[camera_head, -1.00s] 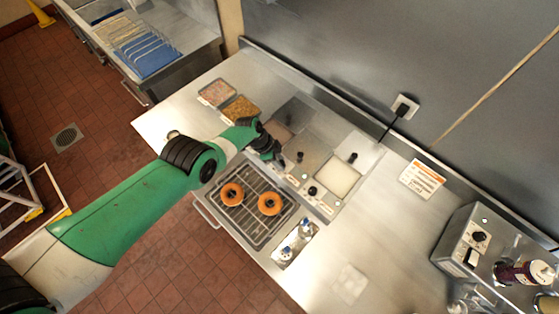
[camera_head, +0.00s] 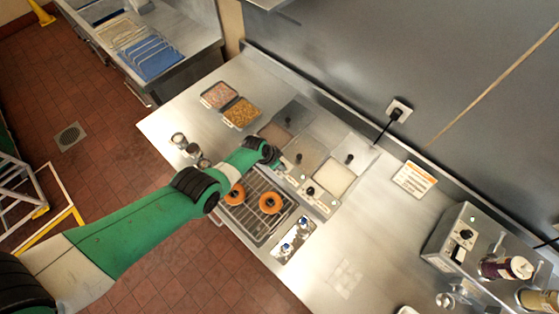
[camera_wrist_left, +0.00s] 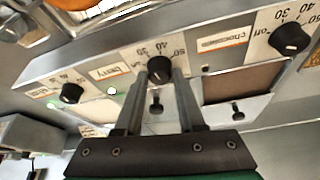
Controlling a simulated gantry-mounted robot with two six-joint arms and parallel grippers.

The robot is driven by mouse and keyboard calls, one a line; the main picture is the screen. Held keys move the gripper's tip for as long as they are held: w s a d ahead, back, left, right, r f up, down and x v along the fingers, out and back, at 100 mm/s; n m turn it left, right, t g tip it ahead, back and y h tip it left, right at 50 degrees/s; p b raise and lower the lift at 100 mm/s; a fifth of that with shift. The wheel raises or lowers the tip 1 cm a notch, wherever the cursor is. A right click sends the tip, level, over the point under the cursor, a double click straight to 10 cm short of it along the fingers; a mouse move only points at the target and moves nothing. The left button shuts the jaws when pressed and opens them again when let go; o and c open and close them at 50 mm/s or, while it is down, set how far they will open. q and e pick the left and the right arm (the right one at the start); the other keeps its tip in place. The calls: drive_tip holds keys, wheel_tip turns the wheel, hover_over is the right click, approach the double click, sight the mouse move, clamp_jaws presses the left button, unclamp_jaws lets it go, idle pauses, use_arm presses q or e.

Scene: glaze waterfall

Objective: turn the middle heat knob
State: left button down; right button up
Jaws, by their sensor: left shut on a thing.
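The middle heat knob (camera_wrist_left: 159,69) is black and round, on the sloped steel front panel of the warmer, with a dial scale around it. My left gripper (camera_wrist_left: 162,78) is shut on it, one finger on each side. In the head view my left gripper (camera_head: 272,156) is at the warmer's front edge and hides this knob. In the wrist view another knob (camera_wrist_left: 71,93) is to the left and a third (camera_wrist_left: 289,39) to the right; one heat knob (camera_head: 310,191) shows in the head view. My right gripper is out of view.
A wire rack (camera_head: 262,222) with two glazed doughnuts lies in front of the warmer. Metal cups (camera_head: 180,140) stand to the left of my forearm, near two topping trays (camera_head: 241,113).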

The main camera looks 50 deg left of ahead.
use_arm(q)
drive_tip(key=n+y, duration=0.1)
drive_tip(key=n, duration=0.1)
drive_tip(key=shift+d+n, duration=0.1)
drive_tip(key=shift+n, duration=0.3)
drive_tip(key=shift+f+n+y, duration=0.1)
drive_tip(key=shift+n+y, duration=0.3)
drive_tip(key=shift+n, duration=0.5)
drive_tip(key=n+y+b, duration=0.1)
drive_tip(key=n, duration=0.2)
drive_tip(key=shift+d+f+n+g+b, duration=0.1)
drive_tip(key=shift+n+g+b, duration=0.2)
drive_tip(key=shift+b, duration=0.1)
drive_tip(key=shift+n+g+y+b, duration=0.35)
drive_tip(key=shift+n+y, duration=0.25)
drive_tip(key=shift+n, duration=1)
drive_tip(key=c, duration=0.5)
unclamp_jaws()
drive_tip(key=shift+r, duration=0.2)
